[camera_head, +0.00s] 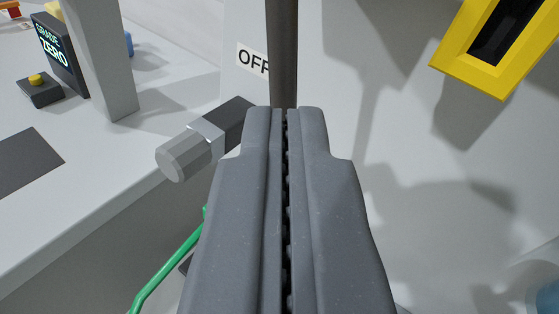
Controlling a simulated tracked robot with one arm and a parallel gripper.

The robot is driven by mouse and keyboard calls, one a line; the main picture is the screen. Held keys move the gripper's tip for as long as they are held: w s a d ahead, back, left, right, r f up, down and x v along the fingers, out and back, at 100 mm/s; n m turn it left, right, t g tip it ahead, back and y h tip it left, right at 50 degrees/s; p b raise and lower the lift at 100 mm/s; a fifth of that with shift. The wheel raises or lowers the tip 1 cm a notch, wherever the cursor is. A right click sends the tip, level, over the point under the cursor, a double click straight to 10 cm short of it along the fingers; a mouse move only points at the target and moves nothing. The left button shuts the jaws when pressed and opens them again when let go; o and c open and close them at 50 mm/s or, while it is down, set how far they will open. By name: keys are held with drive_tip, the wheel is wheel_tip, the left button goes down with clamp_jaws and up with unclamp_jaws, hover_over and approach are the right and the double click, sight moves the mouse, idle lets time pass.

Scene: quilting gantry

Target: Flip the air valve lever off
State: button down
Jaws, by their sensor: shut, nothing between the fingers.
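My gripper (286,112) is shut and empty, pointing up the middle of the view. A white label reading "OFF" (252,59) is on the pale panel behind its tips, its right edge covered by a dark upright bar (283,50). The bar runs down to my fingertips, where its lower end is hidden; I cannot tell whether they touch it. To the left of the fingers is a dark arm with a silver collar (205,133) and a grey faceted knob (183,157). Its right end is partly hidden by my gripper. I cannot tell which part is the valve lever.
A yellow frame (463,68) with a dark opening is at upper right. A green hose (165,270) runs at lower left. A pale table (130,165) holds a "GRADE ZERO" display (55,45), a black box with a yellow button (38,88) and a grey post (98,60).

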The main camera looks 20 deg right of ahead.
drive_tip(key=s+a+r+p, duration=0.1)
drive_tip(key=s+a, duration=0.1)
drive_tip(key=s, duration=1)
drive_tip(key=shift+s+a+r, duration=0.15)
drive_tip(key=shift+a+r, duration=0.05)
drive_tip(key=shift+r, duration=0.2)
